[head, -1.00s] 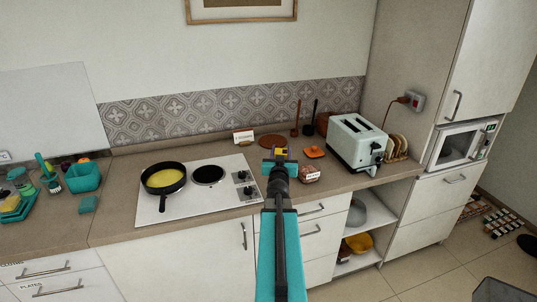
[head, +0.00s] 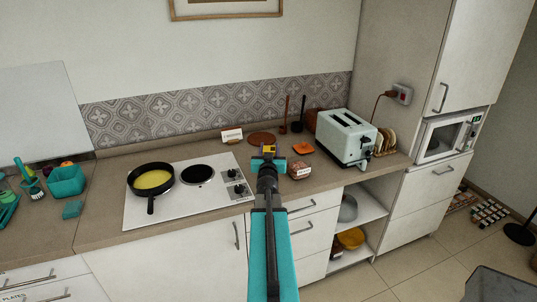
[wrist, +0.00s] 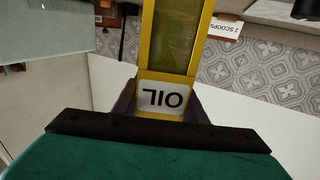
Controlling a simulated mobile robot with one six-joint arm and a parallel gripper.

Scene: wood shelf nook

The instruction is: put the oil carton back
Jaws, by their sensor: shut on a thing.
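The oil carton (wrist: 171,38) is yellow with a white OIL label, which reads upside down in the wrist view. My gripper (wrist: 165,100) is shut on the labelled end of it, with dark fingers on both sides. In the head view, my gripper (head: 268,157) appears in front of the counter, right of the cooktop. The rest is hidden by the gripper and arm.
The cooktop (head: 210,205) with a pan (head: 152,180) is left of my gripper. A small labelled box (head: 299,169), an orange item (head: 302,147) and a toaster (head: 347,138) stand to the right. A white card (head: 232,135) and a brown round board (head: 262,139) are behind.

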